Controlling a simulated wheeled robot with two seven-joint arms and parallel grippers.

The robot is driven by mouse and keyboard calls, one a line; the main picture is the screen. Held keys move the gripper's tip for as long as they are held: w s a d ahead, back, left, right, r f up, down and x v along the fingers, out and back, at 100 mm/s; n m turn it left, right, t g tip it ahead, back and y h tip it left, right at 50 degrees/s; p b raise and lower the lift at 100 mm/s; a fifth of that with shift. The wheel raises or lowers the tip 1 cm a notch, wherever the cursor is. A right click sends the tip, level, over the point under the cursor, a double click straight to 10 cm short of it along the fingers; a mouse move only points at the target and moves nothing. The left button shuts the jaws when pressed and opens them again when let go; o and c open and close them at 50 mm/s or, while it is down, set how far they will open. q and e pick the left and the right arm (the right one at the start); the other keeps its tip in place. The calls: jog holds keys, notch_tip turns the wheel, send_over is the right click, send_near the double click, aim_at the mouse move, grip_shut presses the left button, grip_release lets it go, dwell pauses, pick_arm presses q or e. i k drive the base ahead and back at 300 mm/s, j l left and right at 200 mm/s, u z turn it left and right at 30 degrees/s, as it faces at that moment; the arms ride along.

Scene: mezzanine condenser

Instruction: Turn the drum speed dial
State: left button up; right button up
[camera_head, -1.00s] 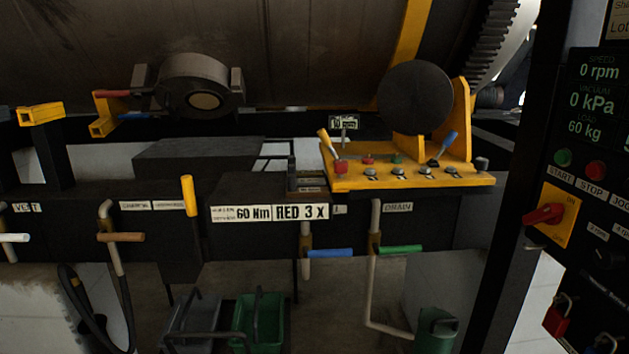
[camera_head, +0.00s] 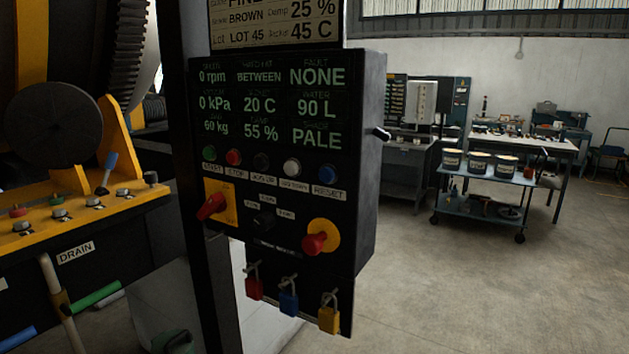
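The black control panel (camera_head: 287,160) stands in the middle of the head view. A small black dial (camera_head: 264,221) sits on its lower face, with small labels around it too blurred to read surely; it looks like the drum speed dial. Left of it is a red rotary switch on a yellow plate (camera_head: 213,206). Right and lower is a red knob on a yellow round plate (camera_head: 316,241). The panel's display (camera_head: 212,76) reads 0 rpm, 0 kPa and 60 kg. Neither of my grippers is in view.
A row of buttons (camera_head: 291,167) runs above the dial. Red, blue and yellow padlocks (camera_head: 288,300) hang below. A yellow lever console (camera_head: 80,215) stands at left beside the drum. A cart with tubs (camera_head: 486,205) and benches stand behind at right. The floor (camera_head: 440,285) at right is clear.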

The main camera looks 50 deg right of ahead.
aim_at(266, 220)
jog(key=z, duration=1.25)
